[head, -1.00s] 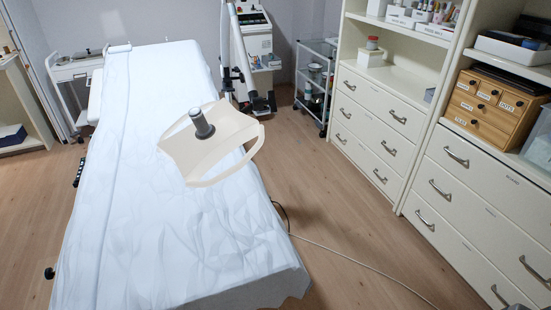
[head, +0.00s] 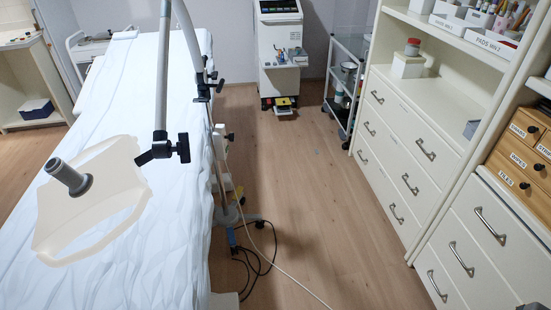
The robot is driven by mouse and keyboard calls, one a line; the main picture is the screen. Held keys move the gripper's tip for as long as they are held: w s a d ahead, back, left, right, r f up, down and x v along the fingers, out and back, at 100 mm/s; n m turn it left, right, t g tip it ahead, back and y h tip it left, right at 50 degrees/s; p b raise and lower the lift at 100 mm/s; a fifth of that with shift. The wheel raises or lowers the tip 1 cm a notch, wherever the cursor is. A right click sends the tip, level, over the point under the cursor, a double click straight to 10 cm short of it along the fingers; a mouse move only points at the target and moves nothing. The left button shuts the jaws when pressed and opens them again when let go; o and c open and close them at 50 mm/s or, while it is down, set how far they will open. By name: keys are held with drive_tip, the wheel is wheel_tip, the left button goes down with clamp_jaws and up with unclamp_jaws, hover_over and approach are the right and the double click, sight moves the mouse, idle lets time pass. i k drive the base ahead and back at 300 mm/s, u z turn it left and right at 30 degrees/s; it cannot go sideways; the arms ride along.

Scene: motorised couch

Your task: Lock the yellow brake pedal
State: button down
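A small yellow piece (head: 284,102) shows low at the front foot of the white wheeled device (head: 280,50) by the back wall. It may be the brake pedal, but it is too small to tell its shape or whether it is up or down. A lesser yellowish patch (head: 239,191) shows low beside the couch, partly behind a stand; I cannot tell what it is. The couch (head: 120,110), under a white sheet, fills the left side. My gripper is not in view.
A jointed metal stand (head: 163,80) rises by the couch's right edge, with dark cables (head: 258,250) on the floor. A trolley (head: 345,85) and drawers (head: 400,150) line the right. Wooden floor (head: 300,190) between is mostly clear.

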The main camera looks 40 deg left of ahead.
sight(239, 191)
drive_tip(key=u, duration=0.5)
drive_tip(key=i, duration=1.4)
drive_tip(key=u, duration=1.75)
drive_tip(key=i, duration=0.75)
drive_tip(key=u, duration=0.7)
